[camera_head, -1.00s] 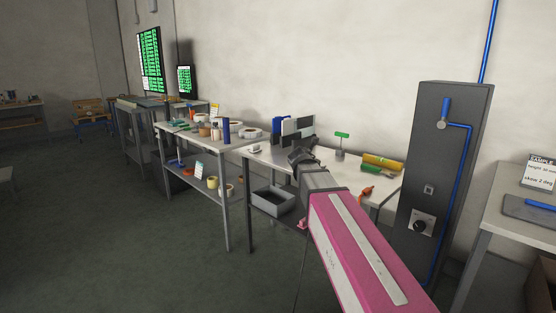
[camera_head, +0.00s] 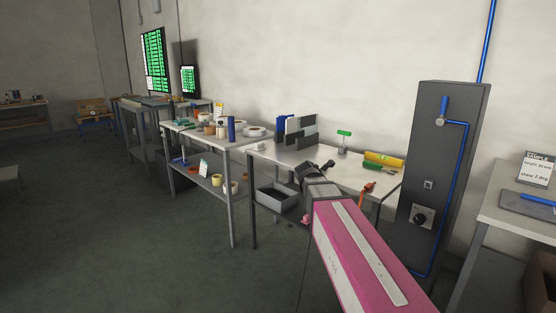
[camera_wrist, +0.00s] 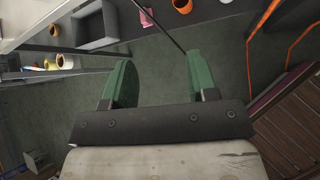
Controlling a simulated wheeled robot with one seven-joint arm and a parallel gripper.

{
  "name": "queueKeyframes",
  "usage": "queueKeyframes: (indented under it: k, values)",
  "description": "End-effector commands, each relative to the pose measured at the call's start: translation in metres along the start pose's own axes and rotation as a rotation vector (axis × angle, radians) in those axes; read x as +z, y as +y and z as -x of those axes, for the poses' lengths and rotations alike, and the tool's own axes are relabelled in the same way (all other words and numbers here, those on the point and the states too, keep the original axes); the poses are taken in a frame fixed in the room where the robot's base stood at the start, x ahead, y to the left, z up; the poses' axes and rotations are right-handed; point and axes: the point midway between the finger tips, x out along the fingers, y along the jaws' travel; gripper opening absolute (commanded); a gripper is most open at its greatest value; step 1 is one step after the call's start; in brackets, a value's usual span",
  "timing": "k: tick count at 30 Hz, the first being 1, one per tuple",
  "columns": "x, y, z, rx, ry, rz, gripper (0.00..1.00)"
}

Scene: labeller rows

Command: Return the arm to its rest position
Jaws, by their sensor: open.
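My pink arm reaches from the bottom right of the head view toward the near table (camera_head: 340,171). My gripper (camera_head: 325,166) is at its far end, small and dark, in front of the table's front part. In the wrist view my gripper (camera_wrist: 158,85) shows two green fingers set wide apart with nothing between them. Grey-green floor lies beyond the fingers. The fingertips are hard to make out in the head view.
A grey bin (camera_head: 277,199) sits on the shelf under the near table. A grey cabinet (camera_head: 440,185) with a blue pipe stands right of my arm. Open floor (camera_head: 120,230) spreads left.

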Motion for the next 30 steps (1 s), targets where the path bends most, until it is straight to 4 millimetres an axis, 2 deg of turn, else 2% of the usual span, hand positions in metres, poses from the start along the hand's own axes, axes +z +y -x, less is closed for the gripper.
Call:
queueKeyframes:
  k: [5, 15, 24, 30]
  values:
    - [-0.031, -0.040, -0.013, -0.076, 0.081, -0.277, 0.53]
    - [-0.118, -0.139, -0.030, -0.393, 0.211, -1.074, 0.53]
    - [-0.190, -0.216, -0.021, -0.782, 0.156, -1.734, 0.53]
    - [-0.220, -0.245, -0.012, -0.981, 0.065, -2.002, 0.53]
